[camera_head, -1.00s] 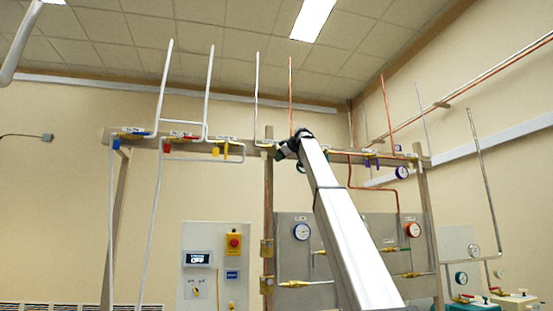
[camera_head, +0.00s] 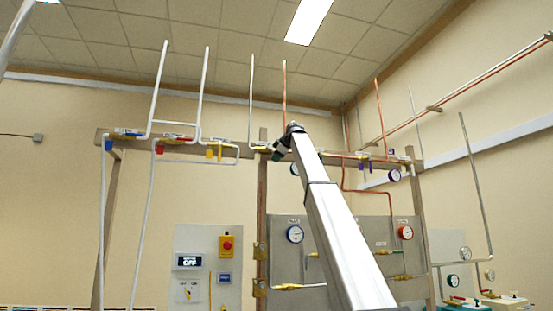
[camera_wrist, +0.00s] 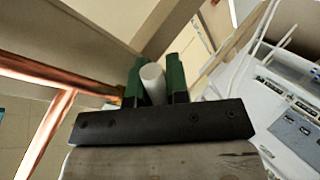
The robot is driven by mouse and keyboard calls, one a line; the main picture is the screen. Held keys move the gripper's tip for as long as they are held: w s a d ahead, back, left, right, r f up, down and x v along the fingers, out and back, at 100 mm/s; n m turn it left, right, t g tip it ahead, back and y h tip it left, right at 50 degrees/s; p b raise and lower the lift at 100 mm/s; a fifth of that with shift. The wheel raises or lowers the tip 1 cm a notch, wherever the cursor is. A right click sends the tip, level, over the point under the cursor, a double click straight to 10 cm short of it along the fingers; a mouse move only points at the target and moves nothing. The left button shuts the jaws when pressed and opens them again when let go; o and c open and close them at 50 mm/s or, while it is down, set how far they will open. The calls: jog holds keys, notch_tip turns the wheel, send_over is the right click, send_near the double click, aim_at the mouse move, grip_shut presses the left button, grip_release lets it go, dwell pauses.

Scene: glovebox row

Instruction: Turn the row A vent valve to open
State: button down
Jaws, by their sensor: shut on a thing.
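My gripper (camera_head: 281,149) is at the high wooden rail (camera_head: 230,147), beside brass valve fittings. In the wrist view its two green fingers (camera_wrist: 154,84) are closed on a pale, round-ended piece (camera_wrist: 152,80). I cannot tell whether this is the vent valve's handle. A yellow-bodied valve (camera_head: 262,148) sits at the foot of a white pipe just left of the gripper. My gripper and arm hide part of the rail there. The labels are too small to read, so I cannot tell which valve is the row A vent.
Purple handles (camera_head: 371,165) hang to the right. A copper pipe (camera_head: 285,90) rises near my gripper. A grey gauge panel (camera_head: 373,235) stands below.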

jog(key=c, duration=1.1)
grip_release()
jog(key=shift+r, duration=0.1)
